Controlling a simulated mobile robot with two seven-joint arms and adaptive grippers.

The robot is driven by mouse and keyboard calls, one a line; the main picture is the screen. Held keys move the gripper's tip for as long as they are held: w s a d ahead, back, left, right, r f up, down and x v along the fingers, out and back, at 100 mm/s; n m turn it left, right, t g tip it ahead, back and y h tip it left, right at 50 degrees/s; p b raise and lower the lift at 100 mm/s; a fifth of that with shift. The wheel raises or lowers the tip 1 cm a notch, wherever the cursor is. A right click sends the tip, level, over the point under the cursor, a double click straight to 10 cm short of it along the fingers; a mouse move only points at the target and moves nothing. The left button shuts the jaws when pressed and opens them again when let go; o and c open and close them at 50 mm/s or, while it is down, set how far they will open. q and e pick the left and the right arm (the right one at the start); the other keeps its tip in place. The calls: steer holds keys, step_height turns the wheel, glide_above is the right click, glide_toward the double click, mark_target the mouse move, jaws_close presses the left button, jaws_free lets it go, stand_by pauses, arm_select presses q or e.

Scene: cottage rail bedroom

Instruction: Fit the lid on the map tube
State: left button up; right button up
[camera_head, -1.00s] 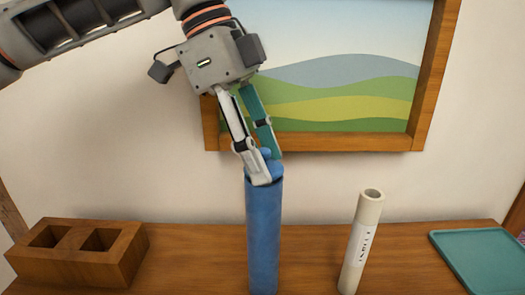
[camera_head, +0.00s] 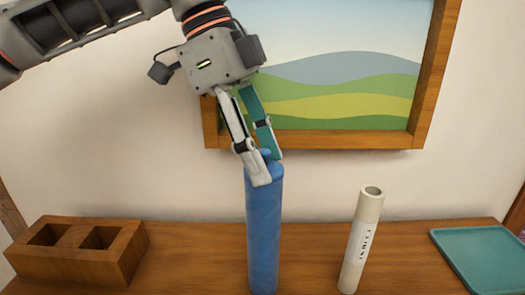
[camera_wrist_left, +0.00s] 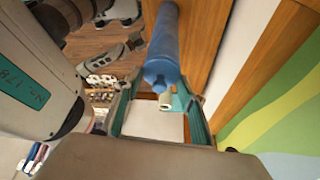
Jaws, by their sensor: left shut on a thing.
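The blue map tube (camera_head: 263,235) stands upright on the wooden top in the head view, left of a cream tube. The blue lid (camera_head: 273,170) sits at the tube's mouth and looks level with it, with a small knob on top. My left gripper (camera_head: 264,168) comes down from above and is shut on the lid; its fingers partly hide the lid and rim. In the left wrist view the blue tube (camera_wrist_left: 165,42) runs away from the fingers, with its lidded end nearest. I cannot tell whether the lid is fully down.
A cream tube (camera_head: 361,245) with a label stands at the right, leaning slightly. A wooden block with two square wells (camera_head: 75,268) is at the left. A teal tray (camera_head: 482,262) lies at the far right. A framed landscape picture (camera_head: 330,142) hangs behind.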

arm_select(q)
steer(key=shift+f, duration=0.2)
stand_by(0.6)
steer(key=o, duration=1)
steer(key=v, duration=1.2)
steer(key=shift+r, duration=0.1)
